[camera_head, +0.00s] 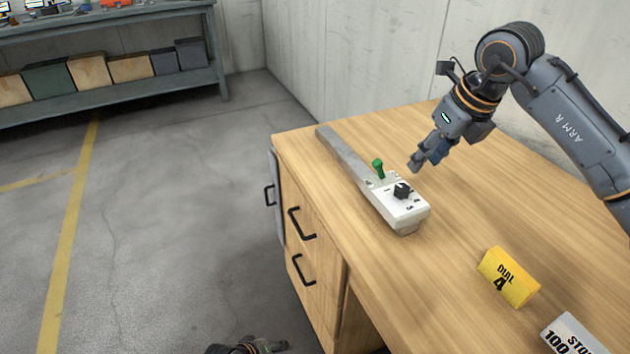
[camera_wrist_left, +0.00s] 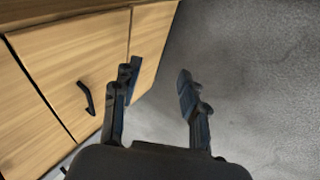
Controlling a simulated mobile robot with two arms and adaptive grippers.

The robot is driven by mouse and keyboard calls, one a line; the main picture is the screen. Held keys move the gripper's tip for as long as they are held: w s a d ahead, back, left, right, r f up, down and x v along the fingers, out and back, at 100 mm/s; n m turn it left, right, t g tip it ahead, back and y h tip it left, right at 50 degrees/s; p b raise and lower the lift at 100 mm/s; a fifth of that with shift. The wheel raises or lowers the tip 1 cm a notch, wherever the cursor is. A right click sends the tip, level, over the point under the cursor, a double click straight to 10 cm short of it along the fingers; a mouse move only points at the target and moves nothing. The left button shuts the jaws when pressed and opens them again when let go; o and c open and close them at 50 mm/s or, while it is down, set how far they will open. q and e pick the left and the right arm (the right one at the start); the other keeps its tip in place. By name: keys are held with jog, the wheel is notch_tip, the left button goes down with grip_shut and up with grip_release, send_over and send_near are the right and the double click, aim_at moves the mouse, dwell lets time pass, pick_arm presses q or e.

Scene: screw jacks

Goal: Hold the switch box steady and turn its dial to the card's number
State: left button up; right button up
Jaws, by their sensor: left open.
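The switch box (camera_head: 403,208) is white with a black dial (camera_head: 402,190) and a green lever (camera_head: 378,168). It sits on the wooden desk at the end of a long grey bar. The dial's setting is too small to read. A yellow card (camera_head: 508,277) on the desk reads "DIAL 4". My right gripper (camera_head: 427,160) hangs above the desk, just behind and right of the box, apart from it; its finger gap is unclear. My left gripper (camera_wrist_left: 158,80) is open and empty beside the desk's drawers, over the floor, far from the box.
A white card (camera_head: 572,336) reading "STO... 100" lies at the lower right, cut off by the frame. The desk (camera_head: 460,230) is clear around the box. Its drawer handles (camera_head: 301,224) stick out on the left side. A shelf (camera_head: 110,100) with boxes stands far off.

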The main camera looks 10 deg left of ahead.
pick_arm(q)
jog(key=w+d+r+n+t+h, duration=0.3)
jog(key=w+r+n, duration=0.3)
jog(key=w+r, duration=0.55)
jog(key=n+t+h, duration=0.2)
jog(key=n+h, duration=0.4)
send_near(373, 163)
jog(key=s+a+f, duration=0.2)
jog(key=s+f, duration=0.3)
jog(key=f, duration=0.4)
jog(key=w+a+r+n+h, duration=0.1)
jog(key=w+r+n+h, duration=0.1)
jog(key=w+r+n, duration=0.35)
jog(key=x, duration=0.4)
jog(key=s+r+x, duration=0.1)
jog(key=x, duration=0.3)
jog(key=d+x, duration=0.1)
jog(key=x, duration=0.3)
jog(key=shift+s+r, duration=0.15)
jog(key=shift+r, duration=0.15)
grip_shut()
